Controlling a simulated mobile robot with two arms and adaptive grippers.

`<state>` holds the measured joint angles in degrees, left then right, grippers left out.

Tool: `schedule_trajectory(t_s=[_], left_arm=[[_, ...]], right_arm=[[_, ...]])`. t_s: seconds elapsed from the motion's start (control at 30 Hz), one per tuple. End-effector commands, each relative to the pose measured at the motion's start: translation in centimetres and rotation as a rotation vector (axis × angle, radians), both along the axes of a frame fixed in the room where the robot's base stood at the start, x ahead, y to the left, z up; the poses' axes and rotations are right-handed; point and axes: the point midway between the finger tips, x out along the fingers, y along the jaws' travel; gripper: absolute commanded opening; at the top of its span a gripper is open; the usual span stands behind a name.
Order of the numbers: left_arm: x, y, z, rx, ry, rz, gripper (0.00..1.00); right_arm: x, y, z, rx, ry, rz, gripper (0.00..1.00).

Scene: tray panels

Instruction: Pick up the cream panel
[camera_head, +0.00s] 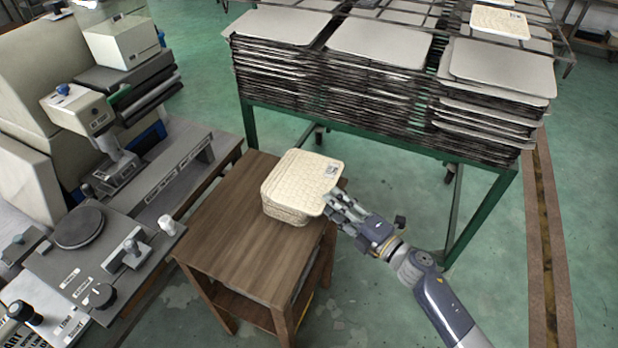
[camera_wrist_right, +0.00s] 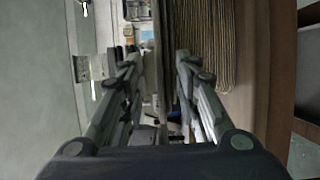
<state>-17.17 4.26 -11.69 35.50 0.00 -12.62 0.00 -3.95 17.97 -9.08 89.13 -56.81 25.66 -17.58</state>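The cream panel (camera_head: 303,180) has a textured top and a small printed label near its far right corner. It lies on top of a stack of similar panels (camera_head: 285,213) on a wooden side table (camera_head: 222,235), and its right end overhangs the stack. My right gripper (camera_head: 336,207) is at that right edge of the panel. In the right wrist view the fingers of my right gripper (camera_wrist_right: 158,65) stand apart, with a thin edge between them and the ribbed side of the stack (camera_wrist_right: 212,35) at right. No grip on the panel is visible. My left gripper is out of view.
A metal rack (camera_head: 485,215) with tall piles of grey trays (camera_head: 380,45) stands behind the table. A machine with knobs and levers (camera_head: 100,250) is at the left. The table's front left top is bare, and green floor is open at right.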

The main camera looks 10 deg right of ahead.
Motion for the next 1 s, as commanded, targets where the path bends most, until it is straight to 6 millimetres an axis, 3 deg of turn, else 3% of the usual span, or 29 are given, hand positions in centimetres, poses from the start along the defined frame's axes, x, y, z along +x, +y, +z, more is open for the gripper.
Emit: schedule_trajectory(t_s=[0.3, 0.43, 1.0], left_arm=[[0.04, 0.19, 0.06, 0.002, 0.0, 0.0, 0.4], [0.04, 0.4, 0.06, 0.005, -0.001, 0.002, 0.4], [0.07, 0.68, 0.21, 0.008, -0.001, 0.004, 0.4]], right_arm=[[0.4, 0.27, -0.06, -0.001, 0.0, 0.0, 0.28], [0.39, 0.25, -0.06, -0.001, 0.0, 0.0, 0.0], [0.38, 0.24, 0.73, -0.003, -0.002, 0.001, 0.0]])
